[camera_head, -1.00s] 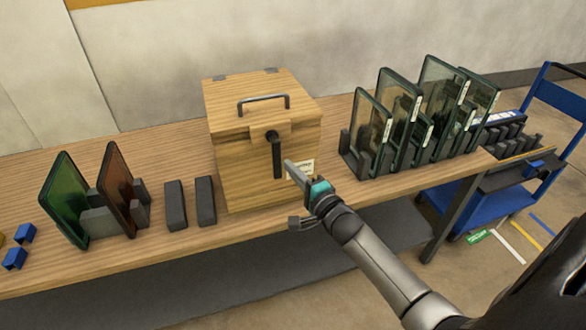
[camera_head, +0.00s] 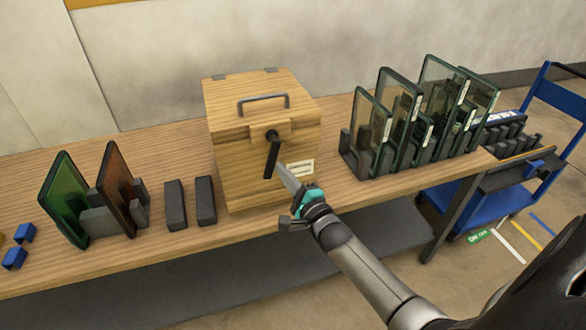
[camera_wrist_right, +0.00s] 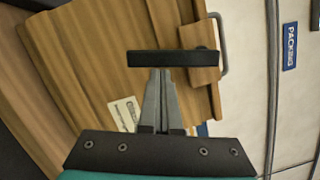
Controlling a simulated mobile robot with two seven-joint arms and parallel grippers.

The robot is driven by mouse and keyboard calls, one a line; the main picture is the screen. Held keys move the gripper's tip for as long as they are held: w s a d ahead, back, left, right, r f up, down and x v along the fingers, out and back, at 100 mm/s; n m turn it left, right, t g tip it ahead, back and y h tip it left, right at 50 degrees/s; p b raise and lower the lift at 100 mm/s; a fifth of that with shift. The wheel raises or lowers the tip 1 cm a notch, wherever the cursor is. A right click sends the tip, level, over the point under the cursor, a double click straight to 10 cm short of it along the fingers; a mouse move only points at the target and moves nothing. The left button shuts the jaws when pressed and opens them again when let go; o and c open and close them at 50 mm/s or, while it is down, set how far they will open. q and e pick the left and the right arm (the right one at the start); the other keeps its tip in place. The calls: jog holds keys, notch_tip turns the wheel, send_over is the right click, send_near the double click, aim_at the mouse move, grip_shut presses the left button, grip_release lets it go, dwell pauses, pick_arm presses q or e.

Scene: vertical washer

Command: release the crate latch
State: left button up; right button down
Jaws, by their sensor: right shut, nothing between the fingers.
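The wooden crate (camera_head: 240,178) stands on the bench with its lid down and a grey handle (camera_head: 263,103) on top. Its black latch lever (camera_head: 272,158) hangs from a round pivot on the front, tilted with its lower end to the left. My right gripper (camera_head: 280,167) comes from the lower right, with its tip at the lever's right side. In the wrist view the lever (camera_wrist_right: 150,58) lies across the tips of my closed fingers (camera_wrist_right: 160,76), which seem to touch it. Nothing is between the fingers. My left gripper is not in view.
A rack of glass panels (camera_head: 405,125) stands right of the crate. Two dark blocks (camera_head: 190,203) and a rack with green and brown panels (camera_head: 92,200) stand left. A blue cart (camera_head: 475,205) is beyond the bench's right end. Bare bench top lies before the glass rack.

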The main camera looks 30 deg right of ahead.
aim_at(265, 175)
jog(key=m, duration=0.1)
jog(key=a+m, duration=0.1)
jog(key=a+m+h+b, duration=0.1)
jog(key=m, duration=0.1)
jog(key=shift+w+a+t, duration=0.25)
jog(key=shift+w+t, duration=0.05)
jog(key=shift+t, duration=0.1)
jog(key=m, duration=0.1)
jog(key=a+m+b, duration=0.1)
jog(key=m, duration=0.1)
jog(key=a+m+h, duration=0.1)
jog(key=shift+w+r+b, duration=0.25)
jog(key=shift+r+b, duration=0.15)
jog(key=shift+w+a+r+m+h+b, duration=0.1)
jog(key=shift+a+r+m+h+b, duration=0.4)
jog(key=shift+m, duration=1.05)
jog(key=shift+w+a+r+m+h+b, duration=0.1)
jog(key=shift+a+r+m+h+b, duration=0.35)
jog(key=shift+m, duration=1.05)
jog(key=shift+w+a+r+m+h+b, duration=0.1)
jog(key=shift+a+r+m+h+b, duration=0.35)
jog(key=shift+m, duration=1.1)
jog(key=shift+d+r, duration=0.15)
jog(key=shift+r, duration=0.05)
